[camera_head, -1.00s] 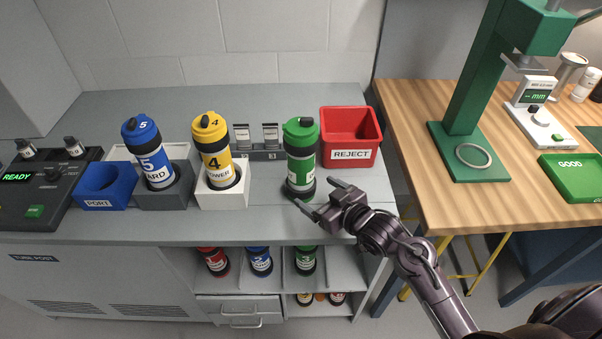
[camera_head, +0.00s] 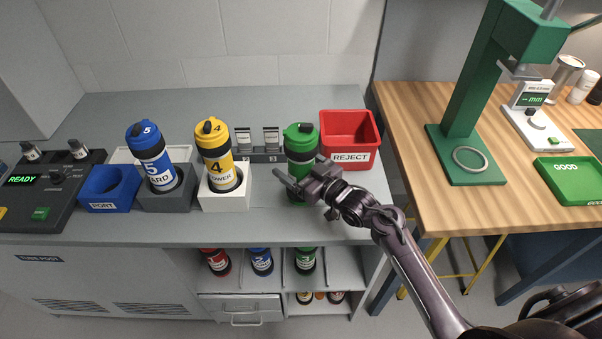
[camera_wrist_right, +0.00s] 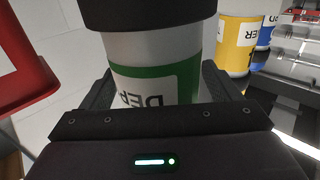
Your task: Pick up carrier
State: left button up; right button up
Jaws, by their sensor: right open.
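A green-capped carrier (camera_head: 300,141) stands upright on the grey counter, left of the red reject bin. My right gripper (camera_head: 295,180) is open, with its fingers reaching around the lower body of this carrier. In the right wrist view the carrier (camera_wrist_right: 158,60) stands between the two fingers, showing a grey body and a green-bordered label. I cannot tell whether either finger touches it. A blue carrier (camera_head: 150,155) marked 5 stands in a grey holder, and a yellow carrier (camera_head: 213,150) marked 4 stands in a white holder. My left gripper is out of view.
The red reject bin (camera_head: 351,158) is close behind and right of the gripper. An empty blue port holder (camera_head: 105,190) and a control panel (camera_head: 45,190) reading READY are at left. More carriers (camera_head: 262,261) stand on shelves below. Bare counter (camera_head: 270,222) lies in front.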

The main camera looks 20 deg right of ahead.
jog(key=shift+w+a, duration=0.1)
jog(key=shift+w, duration=0.15)
jog(key=c, duration=1.1)
jog(key=shift+r, duration=0.1)
jog(key=shift+c, duration=1.1)
jog(key=shift+r, duration=0.1)
